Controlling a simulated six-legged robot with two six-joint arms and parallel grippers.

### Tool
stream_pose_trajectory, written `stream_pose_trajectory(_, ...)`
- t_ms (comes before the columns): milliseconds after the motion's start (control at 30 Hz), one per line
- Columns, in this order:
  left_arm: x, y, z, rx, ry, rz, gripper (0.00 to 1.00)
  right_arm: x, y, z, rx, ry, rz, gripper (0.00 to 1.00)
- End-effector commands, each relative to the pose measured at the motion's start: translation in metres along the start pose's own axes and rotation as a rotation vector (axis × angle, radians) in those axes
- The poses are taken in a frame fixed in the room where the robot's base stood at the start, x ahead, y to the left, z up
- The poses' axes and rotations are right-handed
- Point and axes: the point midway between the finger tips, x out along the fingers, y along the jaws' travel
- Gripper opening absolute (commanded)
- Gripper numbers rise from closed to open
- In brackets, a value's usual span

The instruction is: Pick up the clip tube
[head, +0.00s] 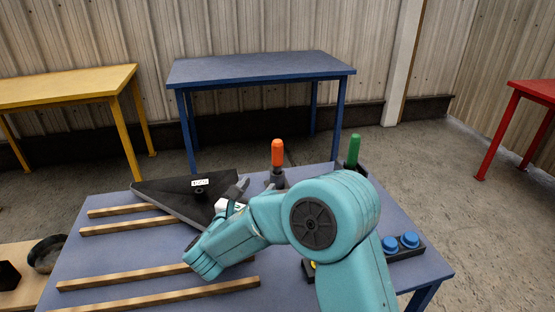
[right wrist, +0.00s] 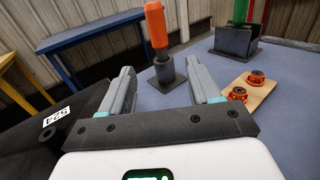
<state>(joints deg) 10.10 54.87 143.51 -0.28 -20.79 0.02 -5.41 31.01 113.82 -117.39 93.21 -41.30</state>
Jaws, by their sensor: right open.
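An orange upright tube-like piece (head: 278,153) stands in a dark square-based holder on the blue table; it also shows in the right wrist view (right wrist: 156,28). A green upright piece (head: 353,149) stands in a black bracket (right wrist: 234,41) to its right. I cannot tell for certain which one is the clip tube. My right gripper (head: 243,190) is open and empty, its fingers pointing towards the orange piece. In the right wrist view the orange piece's holder (right wrist: 165,73) shows between the gripper fingers (right wrist: 160,67), beyond their tips. My left gripper is not in view.
A large black panel (head: 165,196) with a white label lies left of the gripper, near several wooden strips (head: 160,282). A wooden board (right wrist: 261,90) with two orange-red knobs lies right of it. Blue buttons (head: 409,240) sit at the table's right. My right arm hides the table's middle.

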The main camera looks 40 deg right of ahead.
Motion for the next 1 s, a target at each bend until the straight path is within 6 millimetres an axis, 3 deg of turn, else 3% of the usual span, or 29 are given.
stream_pose_trajectory(400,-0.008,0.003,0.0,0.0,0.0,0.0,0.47,0.086,-0.003,0.001,-0.001,0.0,-0.005,0.62)
stream_pose_trajectory(667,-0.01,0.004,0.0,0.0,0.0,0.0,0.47,0.112,-0.002,0.001,-0.002,0.0,-0.002,0.62)
stream_pose_trajectory(1000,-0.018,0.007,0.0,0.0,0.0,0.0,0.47,0.16,0.0,0.002,-0.002,0.0,-0.003,0.62)
